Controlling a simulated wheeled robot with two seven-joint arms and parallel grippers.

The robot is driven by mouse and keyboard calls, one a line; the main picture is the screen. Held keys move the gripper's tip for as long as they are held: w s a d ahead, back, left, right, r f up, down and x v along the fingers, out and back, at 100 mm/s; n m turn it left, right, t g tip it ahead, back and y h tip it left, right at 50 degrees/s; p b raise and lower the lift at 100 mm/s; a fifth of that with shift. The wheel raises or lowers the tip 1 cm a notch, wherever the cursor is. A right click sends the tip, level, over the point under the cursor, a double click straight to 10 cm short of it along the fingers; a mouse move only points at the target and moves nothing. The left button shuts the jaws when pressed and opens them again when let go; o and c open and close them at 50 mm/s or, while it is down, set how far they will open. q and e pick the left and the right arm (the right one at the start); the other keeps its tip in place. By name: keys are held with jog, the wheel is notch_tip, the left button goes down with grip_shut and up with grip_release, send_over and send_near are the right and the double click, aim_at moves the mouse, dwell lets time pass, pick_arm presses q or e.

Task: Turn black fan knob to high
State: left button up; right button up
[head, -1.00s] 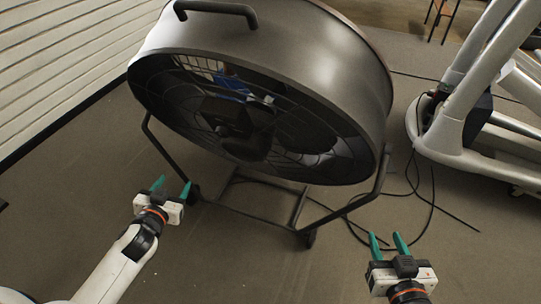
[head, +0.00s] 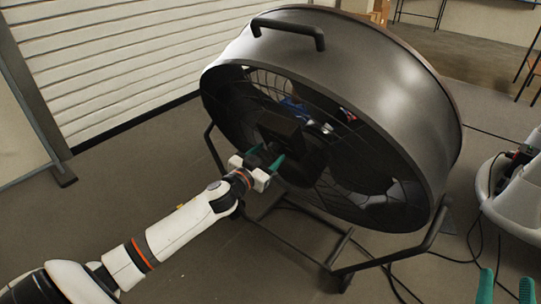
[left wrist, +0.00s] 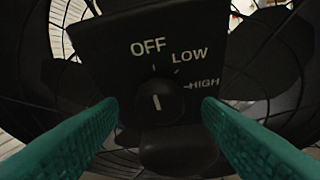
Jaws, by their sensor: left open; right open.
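The large black drum fan (head: 350,90) stands on its frame ahead of me. Its control box (head: 281,128) sits at the middle of the grille. In the left wrist view the black knob (left wrist: 158,103) is on the panel under the labels OFF, LOW and HIGH. Its white mark stands about upright, nearest the OFF side. My left gripper (head: 265,157) is open in front of the box. In the left wrist view its green fingers (left wrist: 158,122) lie to either side of the knob, with gaps. My right gripper (head: 507,278) is open and empty at the bottom right.
The fan's drum rim and wire grille (left wrist: 255,85) surround the control box. The fan's tubular stand (head: 385,262) and loose cables lie on the floor. A white exercise machine (head: 515,190) stands at the right.

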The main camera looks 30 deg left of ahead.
pick_arm(q)
jog(key=shift+w, duration=0.8)
pick_arm(e)
jog(key=shift+s+r+t, duration=0.3)
jog(key=shift+r+t, duration=0.15)
jog(key=shift+t, duration=0.05)
pick_arm(q)
jog(key=shift+c, duration=0.3)
jog(key=c, duration=0.9)
